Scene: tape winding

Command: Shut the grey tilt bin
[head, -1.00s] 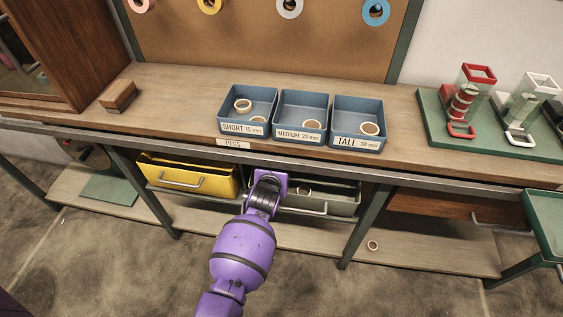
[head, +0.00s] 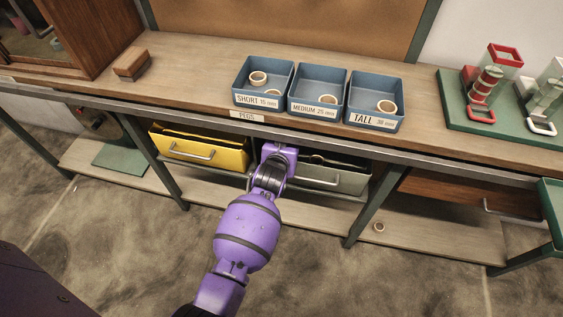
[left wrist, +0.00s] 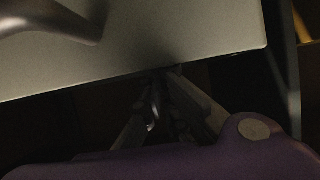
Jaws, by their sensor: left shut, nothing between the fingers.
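The grey tilt bin (head: 345,182) hangs under the bench, right of the yellow bin. Its front leans outward a little, with a dark gap along its top edge. In the left wrist view its pale front panel (left wrist: 190,40) fills the top, with part of the handle (left wrist: 60,18) at upper left. My left gripper (left wrist: 160,76) is shut and empty, its fingertips at the panel's edge; I cannot tell whether they touch. In the head view my purple wrist is at the bin's left end and hides that end and the fingers. My right gripper is not in view.
The yellow bin (head: 205,153) is left of my wrist. The bench edge (head: 240,116) runs above both bins, and a bench leg (head: 368,208) stands to the right. A lower shelf (head: 425,232) holds a small ring (head: 379,227). Blue peg trays (head: 263,101) stand on top.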

